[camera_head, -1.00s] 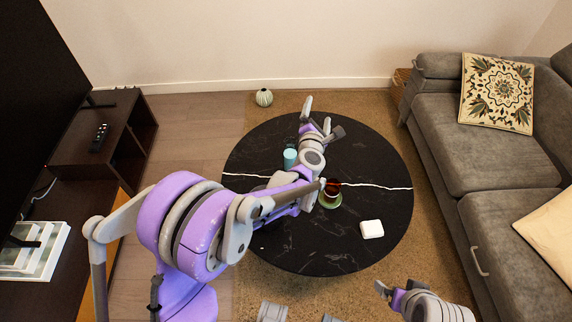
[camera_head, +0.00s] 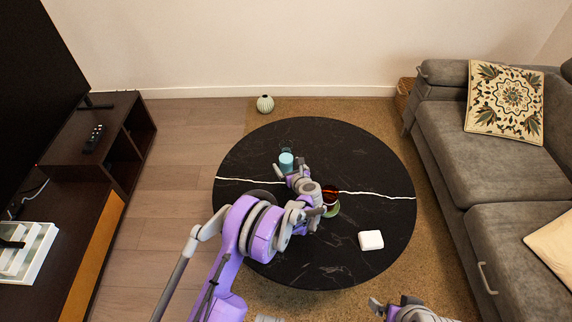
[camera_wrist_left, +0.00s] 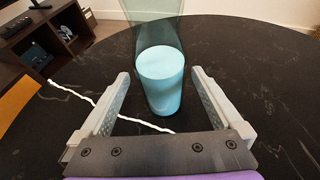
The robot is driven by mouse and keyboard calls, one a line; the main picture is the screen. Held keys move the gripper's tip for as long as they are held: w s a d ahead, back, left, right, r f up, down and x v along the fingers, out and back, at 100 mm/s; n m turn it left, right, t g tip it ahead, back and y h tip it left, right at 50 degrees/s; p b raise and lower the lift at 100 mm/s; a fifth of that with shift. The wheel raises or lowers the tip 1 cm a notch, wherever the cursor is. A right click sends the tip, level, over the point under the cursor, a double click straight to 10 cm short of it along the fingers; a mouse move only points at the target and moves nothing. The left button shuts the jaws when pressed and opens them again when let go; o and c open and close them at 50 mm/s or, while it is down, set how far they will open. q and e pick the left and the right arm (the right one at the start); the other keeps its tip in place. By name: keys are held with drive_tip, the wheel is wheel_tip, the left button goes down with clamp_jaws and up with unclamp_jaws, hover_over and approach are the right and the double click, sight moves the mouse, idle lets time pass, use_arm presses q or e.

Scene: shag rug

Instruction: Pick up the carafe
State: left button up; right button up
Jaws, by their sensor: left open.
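The carafe (camera_head: 286,160) is a clear, dark-tinted vessel with a light blue cylinder-shaped part inside. It stands upright on the round black table (camera_head: 345,260). In the left wrist view the carafe (camera_wrist_left: 161,75) is just ahead, its lower part around the space between the fingertips; its top is cut off by the frame. My left gripper (camera_head: 291,169) is open, with one finger on each side of the carafe and a visible gap on both sides. It also shows in the left wrist view (camera_wrist_left: 160,88). My right gripper (camera_head: 391,305) is at the bottom edge, away from the table, and its jaws are unclear.
A dark red-brown cup (camera_head: 330,194) on a green saucer (camera_head: 332,211) stands close to my left wrist. A white square object (camera_head: 370,240) lies at the table's front right. A grey sofa (camera_head: 455,140) borders the right, and the table's far side is clear.

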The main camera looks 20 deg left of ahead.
use_arm(q)
drive_tip(key=x, duration=0.5)
drive_tip(key=shift+w+a+b, duration=0.1)
drive_tip(key=shift+w+b, duration=0.2)
drive_tip(key=shift+b, duration=0.1)
clamp_jaws()
